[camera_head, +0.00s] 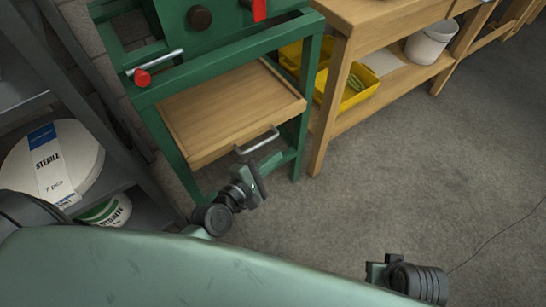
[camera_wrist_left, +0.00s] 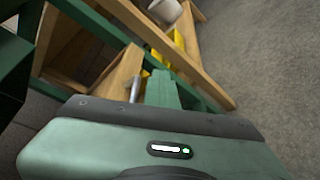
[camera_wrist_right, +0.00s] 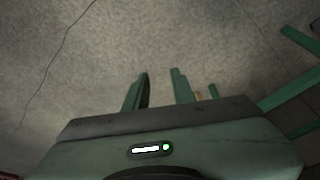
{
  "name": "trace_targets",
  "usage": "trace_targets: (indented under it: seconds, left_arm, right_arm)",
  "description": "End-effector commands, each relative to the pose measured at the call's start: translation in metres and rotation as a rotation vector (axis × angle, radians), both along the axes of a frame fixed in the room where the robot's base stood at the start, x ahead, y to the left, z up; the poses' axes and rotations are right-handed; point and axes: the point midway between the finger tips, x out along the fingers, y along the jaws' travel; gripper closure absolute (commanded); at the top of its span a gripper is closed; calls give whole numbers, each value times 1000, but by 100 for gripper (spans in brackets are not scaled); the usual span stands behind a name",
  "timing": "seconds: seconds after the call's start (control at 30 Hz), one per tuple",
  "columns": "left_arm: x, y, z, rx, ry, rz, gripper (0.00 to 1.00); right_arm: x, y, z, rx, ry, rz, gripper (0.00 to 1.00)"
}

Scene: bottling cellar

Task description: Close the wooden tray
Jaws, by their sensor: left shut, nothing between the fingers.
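The wooden tray (camera_head: 230,110) is a flat board with low rims, set in a green metal frame (camera_head: 230,62). Its front edge stands out past the frame's front legs, and a grey metal handle (camera_head: 257,139) is on that edge. My left gripper (camera_head: 257,181) is in front of and below the handle. In the left wrist view its green fingers (camera_wrist_left: 160,88) are together and empty, with the handle (camera_wrist_left: 134,88) just left of them, apparently apart. My right gripper (camera_wrist_right: 158,88) is open and empty over the floor, away from the tray.
A wooden bench (camera_head: 345,100) with yellow bins (camera_head: 350,90) and a white bucket (camera_head: 430,42) stands right of the frame. A dark shelf with a white round container (camera_head: 75,155) is at the left. The grey floor (camera_head: 420,170) in front is clear, except for a thin cable.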

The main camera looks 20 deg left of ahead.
Motion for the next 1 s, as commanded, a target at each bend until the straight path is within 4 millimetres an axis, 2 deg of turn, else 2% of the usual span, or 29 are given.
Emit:
trace_targets:
  seconds: [0.23,0.3,0.67,0.83,1.0]
  left_arm:
    - [0,0,0,0,0,0,99]
    - [0,0,0,0,0,0,80]
    - [-3,1,0,1,1,-1,80]
    - [-24,8,5,2,3,-1,80]
    - [-52,17,11,2,3,-1,80]
  right_arm:
    - [-5,0,-2,-1,10,1,75]
    - [-6,-1,-3,-2,13,2,75]
    - [-7,-3,-3,-8,13,5,75]
    - [-2,-3,-3,-7,2,6,75]
    - [1,-4,-15,-10,7,6,75]
